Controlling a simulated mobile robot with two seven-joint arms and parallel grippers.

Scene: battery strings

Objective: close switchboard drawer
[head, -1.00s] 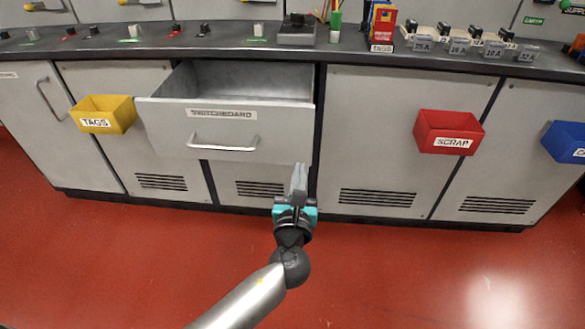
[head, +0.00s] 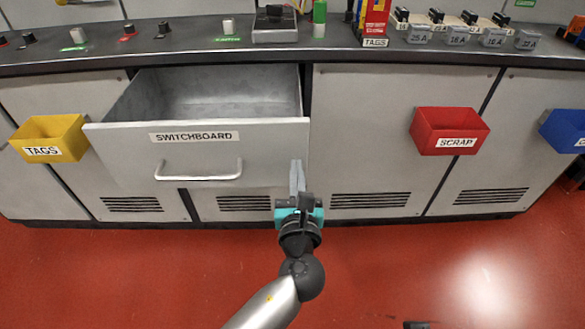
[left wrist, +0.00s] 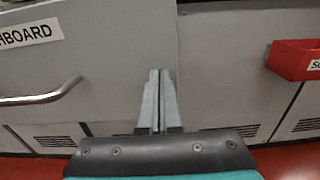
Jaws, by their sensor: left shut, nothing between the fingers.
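The switchboard drawer (head: 250,152) is pulled out from under the counter, and its empty grey inside shows from above. Its bar handle (head: 198,177) is on the front, below the SWITCHBOARD label. My left gripper (head: 297,168) is shut and empty, upright near the lower right corner of the drawer front. In the left wrist view the closed fingers (left wrist: 157,75) point toward the right edge of the drawer front (left wrist: 110,60), with the handle (left wrist: 45,95) to their left. I cannot tell whether the fingertips touch the front.
A yellow TAGS bin (head: 48,140) hangs left of the drawer and a red SCRAP bin (head: 448,131) hangs to the right. A blue bin (head: 566,132) is at the right edge. The red floor (head: 130,275) in front is clear.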

